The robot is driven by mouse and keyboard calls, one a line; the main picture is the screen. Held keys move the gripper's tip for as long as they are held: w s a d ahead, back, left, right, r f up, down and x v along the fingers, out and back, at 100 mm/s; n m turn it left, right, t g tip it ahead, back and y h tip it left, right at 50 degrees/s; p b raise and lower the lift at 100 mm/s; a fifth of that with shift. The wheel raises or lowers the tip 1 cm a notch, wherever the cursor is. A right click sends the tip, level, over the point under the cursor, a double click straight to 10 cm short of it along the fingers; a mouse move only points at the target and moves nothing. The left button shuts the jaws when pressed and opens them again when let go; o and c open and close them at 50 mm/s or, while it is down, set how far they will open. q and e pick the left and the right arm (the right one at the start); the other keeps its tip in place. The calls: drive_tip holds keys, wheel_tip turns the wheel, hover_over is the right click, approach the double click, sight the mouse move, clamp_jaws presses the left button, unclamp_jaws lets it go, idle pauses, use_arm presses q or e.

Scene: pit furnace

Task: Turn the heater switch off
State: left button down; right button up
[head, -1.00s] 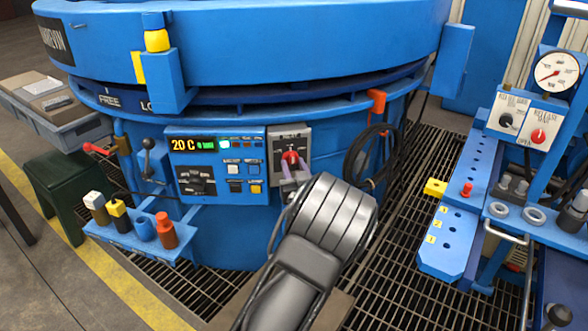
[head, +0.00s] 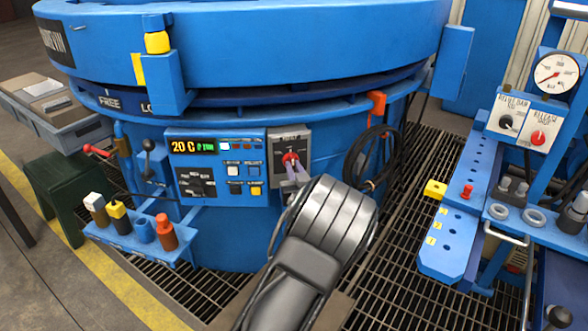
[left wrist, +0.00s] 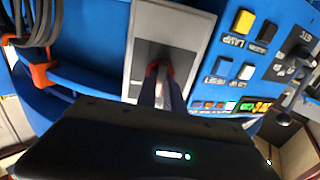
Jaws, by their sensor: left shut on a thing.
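The heater switch (head: 290,158) is a red knob on a grey plate (head: 278,143) at the right of the furnace's blue control panel. My left gripper (head: 293,166) reaches it from below right, its narrow fingers shut on the knob. In the left wrist view, the fingers (left wrist: 161,80) meet in front of the grey plate (left wrist: 191,27). They cover most of the knob there, so its exact angle is hard to read. My right gripper is not in view.
A shelf (head: 183,240) with coloured handles juts out lower left. A black cable coil (head: 370,158) hangs at right. A blue stand with a gauge (head: 556,72) is far right.

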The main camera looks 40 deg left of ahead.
use_arm(q)
drive_tip(key=shift+n, duration=0.3)
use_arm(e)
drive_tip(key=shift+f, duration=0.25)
use_arm(q)
drive_tip(key=shift+f+n+b, duration=0.1)
drive_tip(key=shift+n+b, duration=4.3)
drive_tip(key=shift+n, duration=0.4)
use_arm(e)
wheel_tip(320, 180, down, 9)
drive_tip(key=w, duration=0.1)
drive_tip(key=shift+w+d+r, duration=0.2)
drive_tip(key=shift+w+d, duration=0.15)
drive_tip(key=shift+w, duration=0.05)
use_arm(q)
drive_tip(key=c, duration=1.5)
unclamp_jaws()
drive_tip(key=shift+o, duration=0.2)
drive_tip(key=shift+s+d, duration=0.1)
